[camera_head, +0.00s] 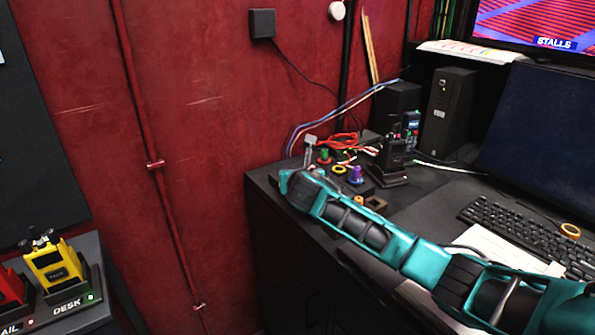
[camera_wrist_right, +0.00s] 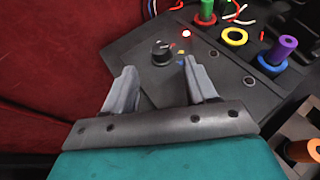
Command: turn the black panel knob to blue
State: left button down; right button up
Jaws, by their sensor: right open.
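The black panel knob (camera_wrist_right: 163,50) is on the dark panel in the right wrist view, with a pale pointer mark on its top. Small coloured marks lie to its right, and a red light (camera_wrist_right: 186,33) glows up and right of it. Which mark the pointer faces is too small to tell. My right gripper (camera_wrist_right: 160,66) is open, its two fingers apart on the near side of the knob and not closed on it. In the head view my right gripper (camera_head: 309,150) is over the desk's left end, and the knob cannot be made out there. My left gripper is not in view.
Beside the panel are a green peg (camera_wrist_right: 206,12), a yellow ring (camera_wrist_right: 235,36) and a purple peg (camera_wrist_right: 280,50). A radio in a dock (camera_head: 393,158) stands behind. The red wall (camera_head: 215,130) is close on the left. A keyboard (camera_head: 520,230) lies at right.

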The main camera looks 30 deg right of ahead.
jog(key=shift+b+x, duration=0.75)
jog(key=shift+x, duration=2.75)
jog(key=c, duration=0.9)
